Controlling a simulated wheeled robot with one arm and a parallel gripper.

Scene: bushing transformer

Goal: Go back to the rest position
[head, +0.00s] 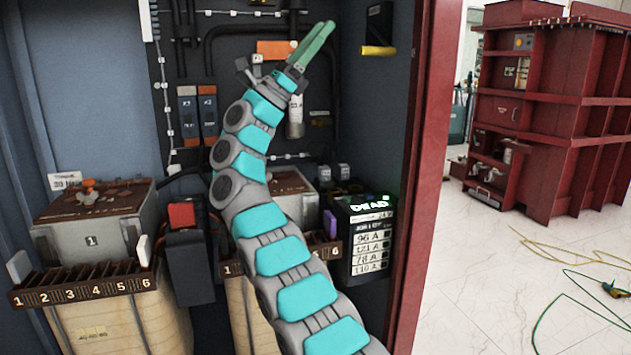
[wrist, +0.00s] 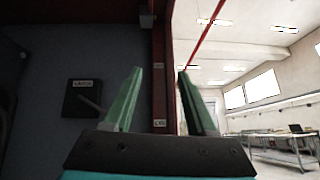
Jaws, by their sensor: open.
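My gripper (head: 312,45) is raised in the upper middle of the head view, in front of the cabinet's back panel. Its green fingers point up and to the right. In the wrist view my gripper (wrist: 155,95) has its two fingers spread apart, with nothing between them. My teal and grey arm reaches up from the bottom right and hides part of the cabinet's middle. The wrist view looks past the fingers at a dark red post (wrist: 159,60) and the room beyond.
The cabinet holds a box marked 1 (head: 92,240), a numbered rack (head: 85,290), a red-topped black unit (head: 188,240) and a black box with a lit "DEAD" display (head: 368,235). The red door frame (head: 425,170) stands right of my arm. Cables (head: 570,260) lie on the floor outside.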

